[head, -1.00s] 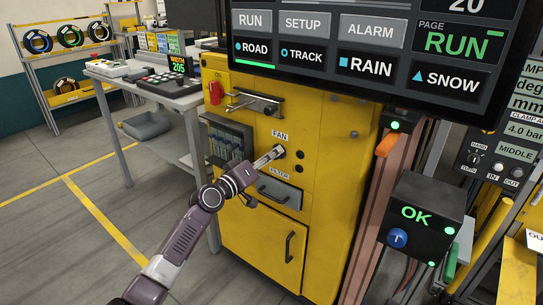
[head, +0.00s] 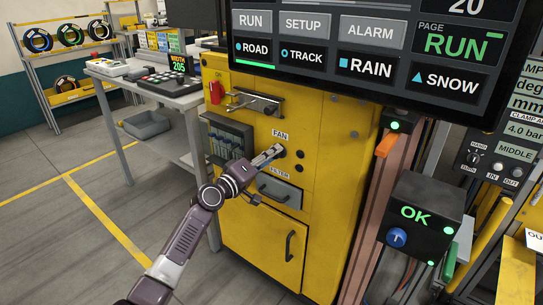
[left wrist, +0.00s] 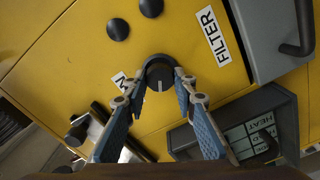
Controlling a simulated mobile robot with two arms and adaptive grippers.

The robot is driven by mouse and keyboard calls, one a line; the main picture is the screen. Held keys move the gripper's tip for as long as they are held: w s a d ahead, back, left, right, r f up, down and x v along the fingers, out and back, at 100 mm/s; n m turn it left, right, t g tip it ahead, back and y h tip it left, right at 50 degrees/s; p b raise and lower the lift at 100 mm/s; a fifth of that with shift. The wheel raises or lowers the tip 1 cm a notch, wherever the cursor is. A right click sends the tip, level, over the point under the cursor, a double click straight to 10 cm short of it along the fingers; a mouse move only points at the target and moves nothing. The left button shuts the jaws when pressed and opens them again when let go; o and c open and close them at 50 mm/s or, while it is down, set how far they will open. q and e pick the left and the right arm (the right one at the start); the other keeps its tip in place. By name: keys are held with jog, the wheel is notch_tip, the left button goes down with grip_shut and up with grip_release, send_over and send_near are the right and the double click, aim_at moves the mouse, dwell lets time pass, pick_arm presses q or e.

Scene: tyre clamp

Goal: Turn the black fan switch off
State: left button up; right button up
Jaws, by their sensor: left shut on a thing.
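The black fan switch is a round knob on the yellow cabinet (head: 325,130), just below the FAN label (head: 280,135). In the left wrist view the knob (left wrist: 159,73) shows between my fingertips, with a pale pointer mark on its face. My left gripper (head: 273,153) reaches in from the left with its tips at the knob. It is shut on the knob, one finger on each side. In the head view the fingers mostly hide the knob. In the left wrist view a finger partly covers the FAN label. My right gripper is not in view.
Two black round plugs (left wrist: 134,18) sit near the knob. The FILTER label (left wrist: 214,36) and a grey drawer (head: 278,192) with a handle are below it. A red switch (head: 215,92) and latch are above. A large screen (head: 370,50) overhangs the cabinet.

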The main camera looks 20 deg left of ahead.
pick_arm(q)
jog(key=o, duration=1.2)
jog(key=shift+c, duration=0.2)
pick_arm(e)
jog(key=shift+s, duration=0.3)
pick_arm(q)
jog(key=v, duration=1.2)
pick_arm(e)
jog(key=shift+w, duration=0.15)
